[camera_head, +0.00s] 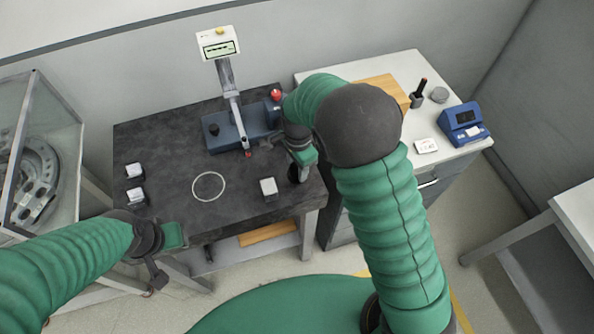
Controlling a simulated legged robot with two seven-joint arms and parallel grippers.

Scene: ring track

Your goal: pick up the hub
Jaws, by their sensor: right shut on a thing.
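My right gripper (301,158) reaches down over the right side of the dark table and is shut on a small dark round piece, which I take to be the hub (293,174). The hub is partly covered by the gripper, and I cannot tell whether it touches the tabletop. My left gripper (158,273) hangs empty-looking off the table's front left corner, apart from the objects; its finger opening is too small to tell.
The dark table (170,150) bears a blue fixture (228,132) with a display (218,44), a white ring mark (208,187) and small pale-topped blocks (268,187). A glass cabinet (45,150) stands left. A white counter (455,90) holds a blue device (464,124).

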